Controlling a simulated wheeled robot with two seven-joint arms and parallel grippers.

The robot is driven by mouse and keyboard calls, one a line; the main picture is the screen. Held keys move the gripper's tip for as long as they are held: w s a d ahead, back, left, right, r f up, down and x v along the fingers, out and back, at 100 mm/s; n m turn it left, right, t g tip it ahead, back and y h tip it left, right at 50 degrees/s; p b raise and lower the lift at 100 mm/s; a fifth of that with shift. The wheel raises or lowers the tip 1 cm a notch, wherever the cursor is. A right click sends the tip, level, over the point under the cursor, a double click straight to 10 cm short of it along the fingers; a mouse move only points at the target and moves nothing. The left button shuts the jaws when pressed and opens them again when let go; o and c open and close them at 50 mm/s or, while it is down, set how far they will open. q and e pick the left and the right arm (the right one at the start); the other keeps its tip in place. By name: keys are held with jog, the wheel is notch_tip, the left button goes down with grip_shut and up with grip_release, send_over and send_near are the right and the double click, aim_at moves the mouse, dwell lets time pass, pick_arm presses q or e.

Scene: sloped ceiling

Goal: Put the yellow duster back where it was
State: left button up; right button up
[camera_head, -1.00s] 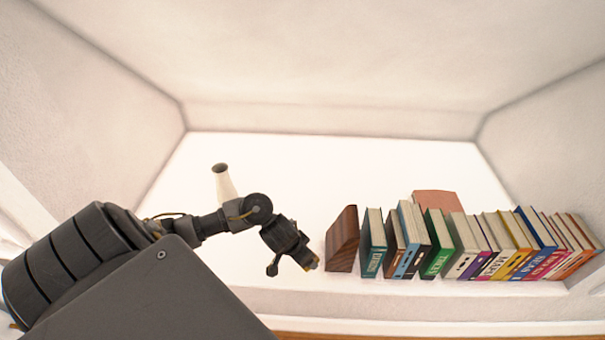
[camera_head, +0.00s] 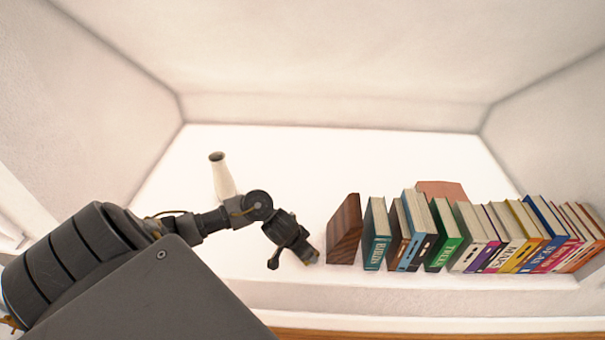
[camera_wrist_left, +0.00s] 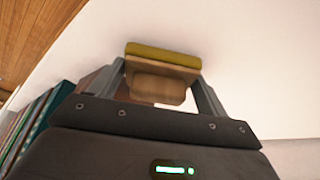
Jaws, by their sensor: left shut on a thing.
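The yellow duster (camera_wrist_left: 163,55) shows in the left wrist view as a yellow strip on a pale wooden block with a darker wooden part below it. My left gripper (camera_wrist_left: 165,88) has its two fingers on either side of the block and is shut on it. The pale surface is behind it. In the head view my left gripper (camera_head: 308,257) is just left of the brown wooden bookend (camera_head: 344,231), and the duster is mostly hidden there. I cannot tell whether the duster touches the surface. My right gripper is not in view.
A row of several books (camera_head: 470,240) leans right of the bookend, with a reddish block (camera_head: 443,190) behind. A cream vase (camera_head: 223,178) stands behind my left arm. White walls and a sloped ceiling enclose the recess. Bare white surface lies behind the bookend.

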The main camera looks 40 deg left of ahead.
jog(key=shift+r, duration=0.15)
pick_arm(q)
jog(key=shift+f, duration=0.1)
jog(key=shift+f, duration=0.1)
jog(key=o, duration=1)
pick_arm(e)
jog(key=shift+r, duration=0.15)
